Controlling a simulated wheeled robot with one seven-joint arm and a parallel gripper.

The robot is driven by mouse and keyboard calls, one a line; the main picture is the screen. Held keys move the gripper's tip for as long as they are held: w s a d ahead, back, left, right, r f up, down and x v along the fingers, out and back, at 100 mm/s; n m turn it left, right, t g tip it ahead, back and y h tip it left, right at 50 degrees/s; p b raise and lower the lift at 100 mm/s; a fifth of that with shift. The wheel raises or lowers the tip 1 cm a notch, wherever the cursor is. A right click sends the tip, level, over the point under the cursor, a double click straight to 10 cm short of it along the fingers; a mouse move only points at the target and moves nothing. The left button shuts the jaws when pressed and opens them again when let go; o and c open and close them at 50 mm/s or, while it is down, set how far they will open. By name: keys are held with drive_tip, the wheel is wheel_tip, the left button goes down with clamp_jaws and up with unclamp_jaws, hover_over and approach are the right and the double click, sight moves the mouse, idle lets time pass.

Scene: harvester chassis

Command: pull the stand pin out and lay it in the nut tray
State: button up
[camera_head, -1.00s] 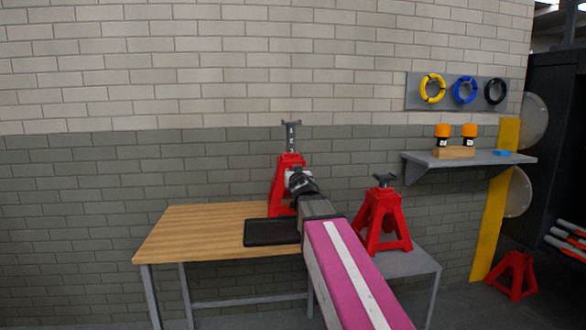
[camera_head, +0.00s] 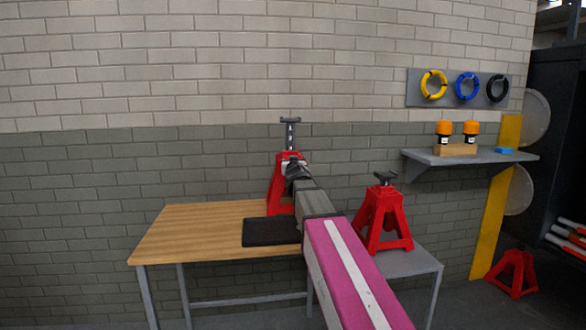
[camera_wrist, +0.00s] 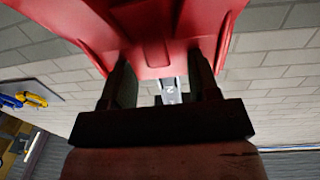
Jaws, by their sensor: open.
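A red jack stand (camera_head: 281,192) with a raised grey column (camera_head: 290,134) stands at the back of the wooden table. My gripper (camera_head: 293,164) is at the upper part of its red body, with the arm reaching in from the front right. In the wrist view my gripper (camera_wrist: 163,75) is open, its two dark fingers apart close against the red body (camera_wrist: 160,30). The grey column also shows between them (camera_wrist: 171,91). I cannot make out the stand pin in either view. The dark nut tray (camera_head: 262,239) lies flat on the table in front of the stand.
A second red stand (camera_head: 381,218) stands on a grey table (camera_head: 408,262) to the right of my arm. The wooden tabletop (camera_head: 190,228) is clear left of the tray. A wall shelf (camera_head: 480,160) holds orange-topped items. Another red stand (camera_head: 514,275) is on the floor.

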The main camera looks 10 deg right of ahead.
drive_tip(key=shift+w, duration=0.7)
clamp_jaws()
drive_tip(key=shift+s, duration=0.15)
drive_tip(key=s, duration=0.8)
drive_tip(key=shift+a, duration=0.2)
idle(0.7)
